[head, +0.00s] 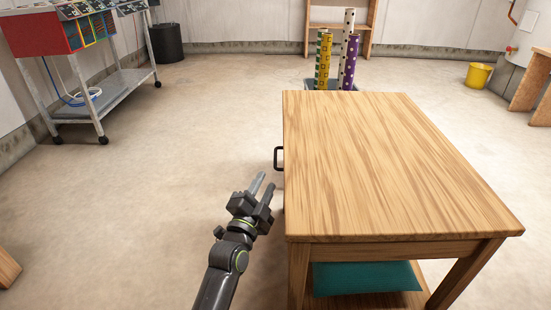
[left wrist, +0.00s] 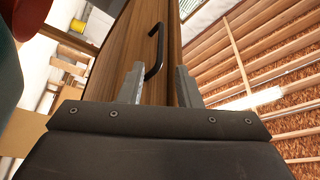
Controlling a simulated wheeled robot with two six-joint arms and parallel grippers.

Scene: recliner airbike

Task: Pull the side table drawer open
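The wooden side table (head: 385,165) stands right of centre in the head view. Its black drawer handle (head: 278,158) sticks out from the table's left side. In the left wrist view the handle (left wrist: 155,50) is a dark bar on the wooden drawer front (left wrist: 125,45). My left gripper (head: 264,186) is open and empty, beside the table's left side and short of the handle. In the left wrist view its two fingers (left wrist: 160,85) are apart, with the handle beyond them and nearer the left finger. The drawer looks closed. My right gripper is not in view.
A teal cushion (head: 365,278) lies on the table's lower shelf. A bin with patterned rolls (head: 347,55) stands behind the table. A wheeled metal cart (head: 115,90) and a dark bin (head: 167,42) are at the back left. The floor left of the table is clear.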

